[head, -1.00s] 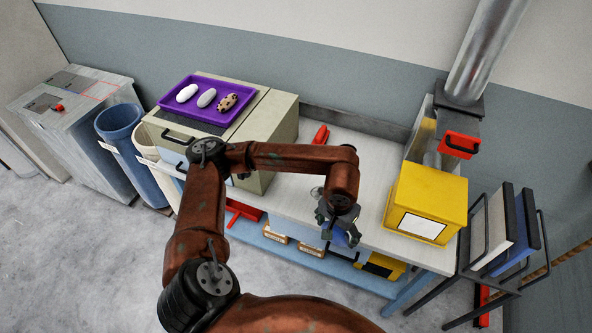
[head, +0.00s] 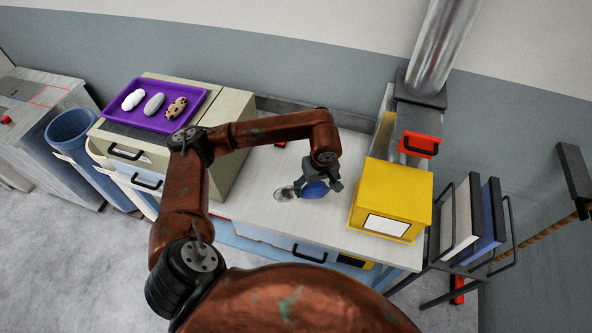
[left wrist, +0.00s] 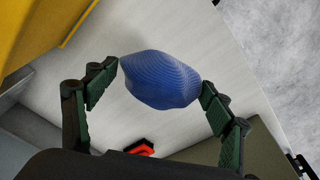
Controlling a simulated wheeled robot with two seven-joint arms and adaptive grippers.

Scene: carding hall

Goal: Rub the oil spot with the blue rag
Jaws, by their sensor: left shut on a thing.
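The blue rag (head: 315,189) is a bunched, ribbed lump in my left gripper (head: 318,186). In the left wrist view the rag (left wrist: 161,80) sits between the two green-padded fingertips of my left gripper (left wrist: 162,84), which is shut on it. The oil spot (head: 284,194) looks like a small greyish glossy patch on the pale bench top (head: 262,205), just left of the rag in the head view. I cannot tell whether the rag touches the bench. I cannot make out the spot in the left wrist view. My right gripper is not in view.
A yellow box (head: 393,195) stands on the bench right of my gripper. A beige cabinet with a purple tray (head: 122,112) stands to the left. A red object (left wrist: 140,147) lies towards the bench's back. A red-handled duct fitting (head: 418,145) is behind the box.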

